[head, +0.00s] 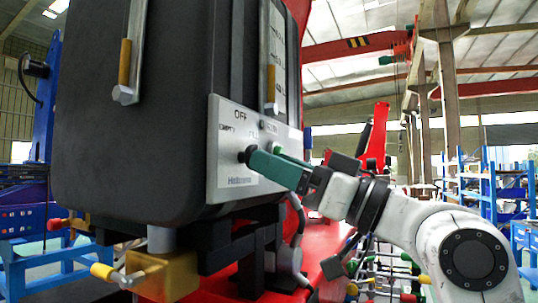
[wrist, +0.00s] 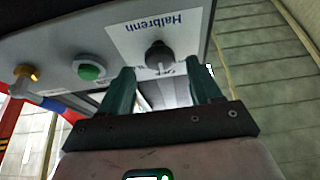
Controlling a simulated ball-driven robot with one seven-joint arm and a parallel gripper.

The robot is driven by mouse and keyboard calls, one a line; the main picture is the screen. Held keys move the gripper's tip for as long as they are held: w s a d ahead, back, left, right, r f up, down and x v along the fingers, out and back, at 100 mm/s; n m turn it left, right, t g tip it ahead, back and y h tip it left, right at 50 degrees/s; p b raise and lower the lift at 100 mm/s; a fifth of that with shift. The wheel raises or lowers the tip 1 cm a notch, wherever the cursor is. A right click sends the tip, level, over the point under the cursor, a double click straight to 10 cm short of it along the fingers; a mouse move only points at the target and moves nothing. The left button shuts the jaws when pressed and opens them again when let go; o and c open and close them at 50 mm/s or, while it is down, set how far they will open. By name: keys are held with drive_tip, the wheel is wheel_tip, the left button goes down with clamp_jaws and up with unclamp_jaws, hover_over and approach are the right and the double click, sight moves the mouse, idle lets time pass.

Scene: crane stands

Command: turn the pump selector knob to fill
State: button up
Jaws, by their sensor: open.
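The black selector knob (head: 243,156) sits on a light grey panel (head: 232,115) on the side of a large black tank. The panel reads OFF above the knob, with EMPTY at its left and FILL at its right. My gripper (head: 268,154) has green fingers and comes from the right, close to the knob. In the wrist view my gripper (wrist: 162,72) is open, and the knob (wrist: 158,55) shows in the gap between the fingertips. I cannot tell whether the fingers touch it or which label it points at.
In the wrist view a green button (wrist: 90,71) and a yellow-handled fitting (wrist: 26,74) lie left of the knob. In the head view a brass block with a yellow lever (head: 165,275) is below the tank (head: 130,110). Red structure and coloured levers crowd below my arm.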

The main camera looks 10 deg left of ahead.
drive_tip(key=shift+x, duration=1.15)
drive_tip(key=shift+c, duration=0.4)
drive_tip(key=c, duration=0.9)
